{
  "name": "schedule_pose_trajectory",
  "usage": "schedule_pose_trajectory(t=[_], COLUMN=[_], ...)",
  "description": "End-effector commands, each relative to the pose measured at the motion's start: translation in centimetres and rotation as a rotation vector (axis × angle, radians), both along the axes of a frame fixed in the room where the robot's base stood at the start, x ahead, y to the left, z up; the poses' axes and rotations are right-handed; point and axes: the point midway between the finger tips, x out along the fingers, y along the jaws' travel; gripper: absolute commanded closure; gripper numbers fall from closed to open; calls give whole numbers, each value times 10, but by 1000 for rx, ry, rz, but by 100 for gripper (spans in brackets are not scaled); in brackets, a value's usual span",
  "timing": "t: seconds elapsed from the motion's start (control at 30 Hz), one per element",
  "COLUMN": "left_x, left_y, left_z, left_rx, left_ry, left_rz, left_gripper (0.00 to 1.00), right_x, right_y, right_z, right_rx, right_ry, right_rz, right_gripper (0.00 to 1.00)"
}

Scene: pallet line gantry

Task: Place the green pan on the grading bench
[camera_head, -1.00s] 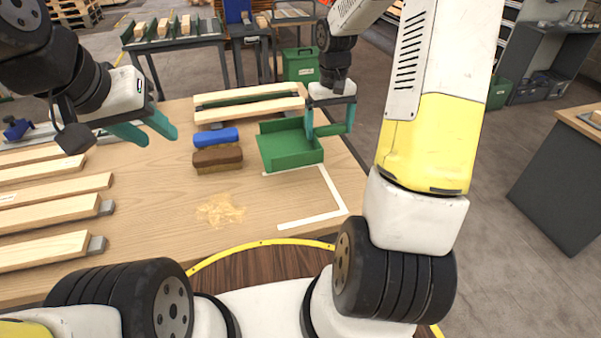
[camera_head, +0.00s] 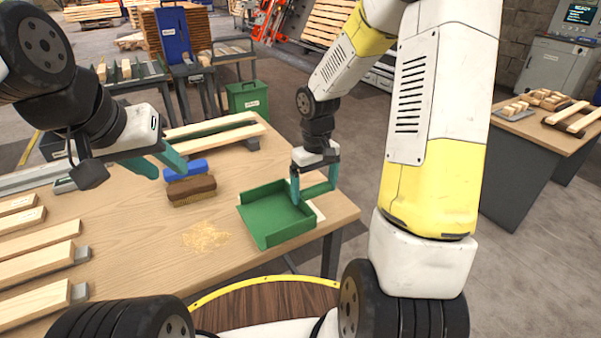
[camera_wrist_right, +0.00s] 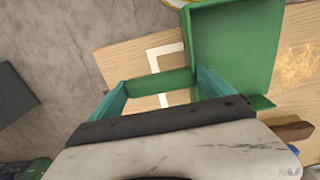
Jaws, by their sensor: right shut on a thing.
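The green pan (camera_head: 275,215) is over the near right part of the wooden table (camera_head: 130,215), with its tray open upward. My right gripper (camera_head: 314,185) is shut on the pan's handle (camera_wrist_right: 160,84), which lies between its fingers in the right wrist view (camera_wrist_right: 160,95). I cannot tell the exact gap between pan and tabletop.
A blue brush (camera_head: 186,169) and a brown brush (camera_head: 192,189) lie left of the pan. Wood shavings (camera_head: 206,236) and several planks (camera_head: 35,260) are on the table. A green bin (camera_head: 247,98) stands behind. Open floor separates table and right bench.

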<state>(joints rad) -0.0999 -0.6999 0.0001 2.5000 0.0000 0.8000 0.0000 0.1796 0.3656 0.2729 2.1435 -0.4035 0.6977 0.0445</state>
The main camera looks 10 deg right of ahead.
Motion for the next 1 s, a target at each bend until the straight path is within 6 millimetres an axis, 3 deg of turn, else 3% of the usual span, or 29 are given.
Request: schedule_pose_trajectory(t=[0.2,0.33,0.53,0.77,1.0], left_x=[0,0,0,0,0], left_y=[0,0,0,0,0], left_z=[0,0,0,0,0], left_rx=[0,0,0,0,0], left_ry=[0,0,0,0,0], left_rz=[0,0,0,0,0], left_gripper=[64,64,64,64,64], right_x=[55,73,80,79,80], right_y=[-10,-14,-15,-15,-15], right_z=[-6,-7,-14,-42,-43], right_rx=[2,1,0,0,0], right_ry=[1,0,3,2,1], right_rz=[-2,-2,-1,-1,-1], right_gripper=[77,77,77,77,77])
